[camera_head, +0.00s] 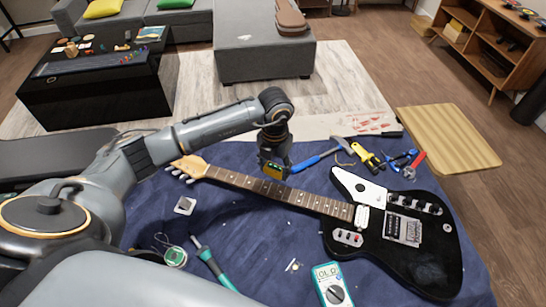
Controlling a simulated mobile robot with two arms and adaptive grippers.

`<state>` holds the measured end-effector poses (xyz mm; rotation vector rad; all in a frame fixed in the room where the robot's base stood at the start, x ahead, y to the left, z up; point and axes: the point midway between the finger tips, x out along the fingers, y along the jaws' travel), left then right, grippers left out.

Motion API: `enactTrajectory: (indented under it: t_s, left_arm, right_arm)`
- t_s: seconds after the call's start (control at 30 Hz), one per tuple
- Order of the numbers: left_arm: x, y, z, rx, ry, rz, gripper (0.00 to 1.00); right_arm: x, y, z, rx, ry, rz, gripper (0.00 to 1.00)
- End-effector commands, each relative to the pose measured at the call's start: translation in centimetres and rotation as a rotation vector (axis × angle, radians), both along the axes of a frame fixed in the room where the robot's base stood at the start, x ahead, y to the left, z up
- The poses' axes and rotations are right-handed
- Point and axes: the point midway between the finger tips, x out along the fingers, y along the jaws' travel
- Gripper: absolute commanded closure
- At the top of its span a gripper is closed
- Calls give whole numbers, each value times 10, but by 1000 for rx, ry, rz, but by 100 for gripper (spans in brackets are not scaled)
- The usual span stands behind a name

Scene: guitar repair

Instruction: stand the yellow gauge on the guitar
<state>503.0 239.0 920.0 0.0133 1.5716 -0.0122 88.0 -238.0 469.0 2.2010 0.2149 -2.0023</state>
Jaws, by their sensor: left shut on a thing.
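The black electric guitar (398,262) lies flat on a blue cloth, its neck (315,200) pointing to the upper left and its headstock (190,167) at the far end. My left gripper (273,168) points down over the middle of the neck. It is shut on the small yellow gauge (276,172), which shows at its fingertips close to the strings. I cannot tell whether the gauge touches the neck. Much of the gauge is hidden by the fingers. My right gripper is not in view.
On the blue cloth (232,260) are a hammer (318,158), a yellow tool (368,158), blue pliers (400,160), a teal multimeter (331,286), a solder spool (175,257) and a soldering iron (210,266). A wooden stool top (448,138) stands at the right.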

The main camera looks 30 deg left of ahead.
Motion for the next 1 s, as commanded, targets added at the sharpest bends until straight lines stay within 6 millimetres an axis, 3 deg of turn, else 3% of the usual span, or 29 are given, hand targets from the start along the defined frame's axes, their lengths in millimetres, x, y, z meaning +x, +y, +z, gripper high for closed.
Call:
enactTrajectory:
  t_s: [0.1, 0.27, 1.0]
  left_arm:
    - [1, 4, 0, -1, 0, 123, 82]
    - [1, 5, -5, -1, -1, 173, 82]
    - [1, 5, -61, -1, -1, 169, 82]
  right_arm:
    - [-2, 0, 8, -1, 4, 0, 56]
    - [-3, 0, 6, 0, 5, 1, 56]
    - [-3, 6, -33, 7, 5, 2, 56]
